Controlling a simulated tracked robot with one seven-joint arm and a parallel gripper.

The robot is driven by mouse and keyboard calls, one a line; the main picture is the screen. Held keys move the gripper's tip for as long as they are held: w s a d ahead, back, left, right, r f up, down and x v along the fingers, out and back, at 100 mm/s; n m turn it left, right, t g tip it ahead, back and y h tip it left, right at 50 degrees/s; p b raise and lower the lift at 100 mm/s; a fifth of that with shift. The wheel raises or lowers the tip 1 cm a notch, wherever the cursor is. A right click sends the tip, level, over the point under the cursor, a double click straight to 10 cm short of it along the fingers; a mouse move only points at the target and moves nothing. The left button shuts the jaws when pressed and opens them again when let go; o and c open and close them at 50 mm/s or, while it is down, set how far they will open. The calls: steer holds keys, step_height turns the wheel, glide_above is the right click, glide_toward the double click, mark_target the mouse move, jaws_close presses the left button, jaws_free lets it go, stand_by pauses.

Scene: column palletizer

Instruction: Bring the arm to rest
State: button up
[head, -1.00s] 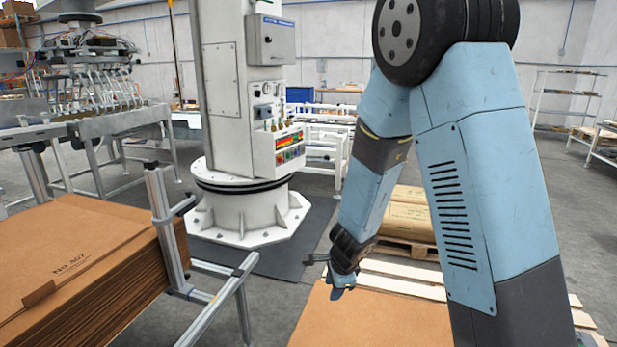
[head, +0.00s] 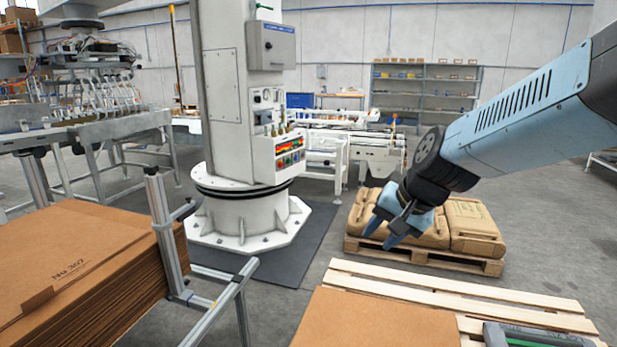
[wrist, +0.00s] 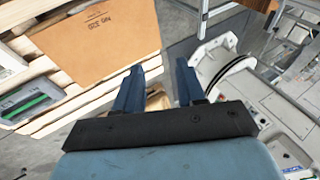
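My gripper (head: 382,232) shows in the head view right of centre, in front of the pallet with brown sacks (head: 474,228). In the wrist view its two blue fingers (wrist: 157,88) stand apart with nothing held between them. My gripper is clear of the surfaces below it as far as I can tell. My light blue arm reaches in from the right edge of the head view, with the gripper tilted down and to the left.
A white column (head: 238,110) on a round base stands at centre left. A cardboard stack (head: 70,262) with a metal frame (head: 165,235) is at left. A wooden pallet (head: 480,299) with a cardboard sheet (head: 375,322) and a grey-green device (head: 535,336) lies in front.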

steer(key=s+d+r+n+h, duration=0.4)
steer(key=s+d+r, duration=0.2)
steer(key=s+d, duration=0.3)
steer(key=shift+s+r+t, duration=0.15)
steer(key=shift+s+t, duration=0.25)
steer(key=shift+s, duration=1.05)
stand_by(0.4)
